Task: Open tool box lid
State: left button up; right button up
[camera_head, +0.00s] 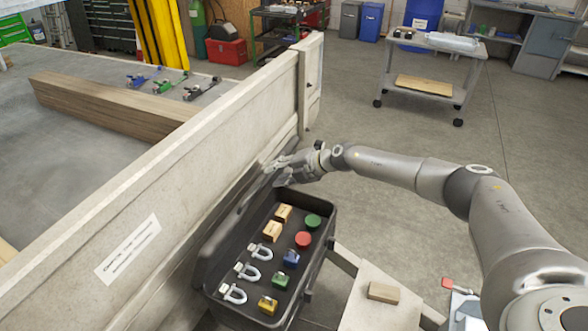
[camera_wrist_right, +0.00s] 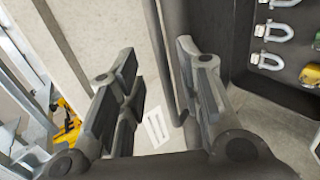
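The black tool box (camera_head: 318,245) stands beside the trailer's side wall with its inside showing. Its dark lid (camera_head: 222,240) is raised and tilted back close to the wall. Inside lie several shackles (camera_head: 254,251) and coloured blocks, also partly seen in the right wrist view (camera_wrist_right: 281,32). My right gripper (camera_head: 278,172) is at the far end of the lid, beside its upper edge. In the right wrist view the gripper's fingers (camera_wrist_right: 158,95) are apart, with the lid's dark edge (camera_wrist_right: 158,45) showing between them. Contact cannot be told. My left gripper is not in view.
The trailer wall (camera_head: 180,190) runs along the left of the box. A small stand with a wooden block (camera_head: 384,292) is at the right of the box. A wheeled cart (camera_head: 430,85) stands farther back; the floor between is clear.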

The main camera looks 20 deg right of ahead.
jog(key=v, duration=0.6)
jog(key=shift+s, duration=0.1)
dwell(0.3)
